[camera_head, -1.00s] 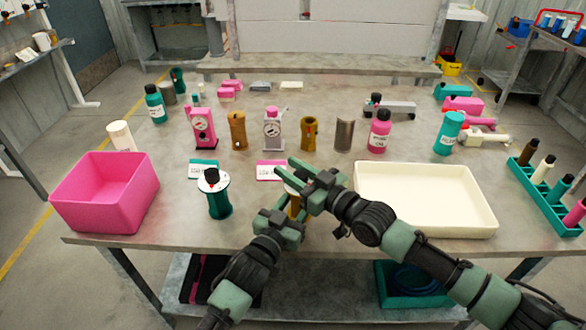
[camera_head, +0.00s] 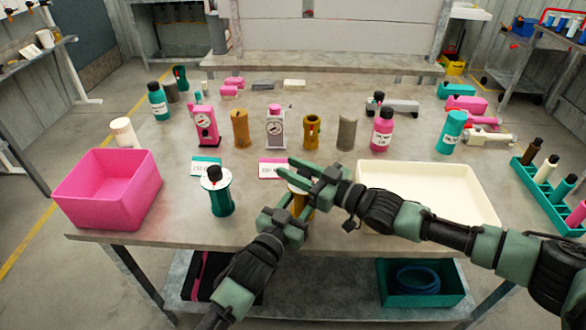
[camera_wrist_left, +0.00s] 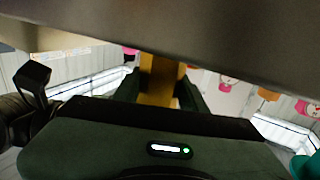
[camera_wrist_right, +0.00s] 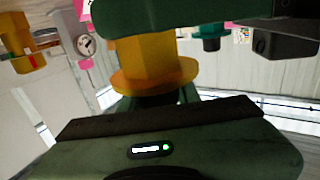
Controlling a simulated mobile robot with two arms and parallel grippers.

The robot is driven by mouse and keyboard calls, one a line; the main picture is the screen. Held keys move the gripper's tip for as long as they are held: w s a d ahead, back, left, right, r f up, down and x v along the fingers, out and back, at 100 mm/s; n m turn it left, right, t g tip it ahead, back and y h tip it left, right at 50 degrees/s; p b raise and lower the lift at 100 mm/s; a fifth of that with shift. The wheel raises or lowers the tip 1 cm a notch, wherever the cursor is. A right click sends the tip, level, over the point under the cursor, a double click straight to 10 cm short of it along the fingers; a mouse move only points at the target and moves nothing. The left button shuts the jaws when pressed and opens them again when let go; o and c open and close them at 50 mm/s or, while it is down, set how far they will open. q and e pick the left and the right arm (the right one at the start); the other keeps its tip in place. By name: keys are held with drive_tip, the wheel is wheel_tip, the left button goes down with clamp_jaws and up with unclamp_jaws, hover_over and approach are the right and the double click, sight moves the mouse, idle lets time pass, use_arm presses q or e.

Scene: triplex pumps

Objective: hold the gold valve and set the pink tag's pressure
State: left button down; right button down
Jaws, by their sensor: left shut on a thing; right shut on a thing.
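The gold valve (camera_head: 300,206) stands upright near the table's front edge, largely covered by my arms. My left gripper (camera_head: 292,215) is shut on its body, and the gold body also shows between the fingers in the left wrist view (camera_wrist_left: 160,80). My right gripper (camera_head: 300,174) is shut at the valve's top end. In the right wrist view a dark part (camera_wrist_right: 155,101), seemingly the knob, sits between the fingers beside the gold flange (camera_wrist_right: 150,82). The valve's dial is hidden. The pink tag card (camera_head: 272,169) lies just behind; its text is too small to read.
A green valve (camera_head: 217,192) with a white dial and its green tag card (camera_head: 205,166) stand to the left. A pink bin (camera_head: 107,188) is at far left, a cream tray (camera_head: 440,228) at right. Gauges and bottles line the table behind.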

use_arm(q)
drive_tip(key=shift+s+d+f, duration=0.1)
drive_tip(key=shift+d+f, duration=0.05)
use_arm(e)
drive_tip(key=shift+a+r, duration=0.1)
drive_tip(key=c, duration=1)
unclamp_jaws()
drive_tip(key=shift+d, duration=0.2)
drive_tip(key=shift+s+d, duration=0.15)
drive_tip(key=shift+d, duration=0.1)
drive_tip(key=v, duration=1.1)
drive_tip(key=shift+s+d, duration=0.1)
drive_tip(key=shift+s, duration=0.05)
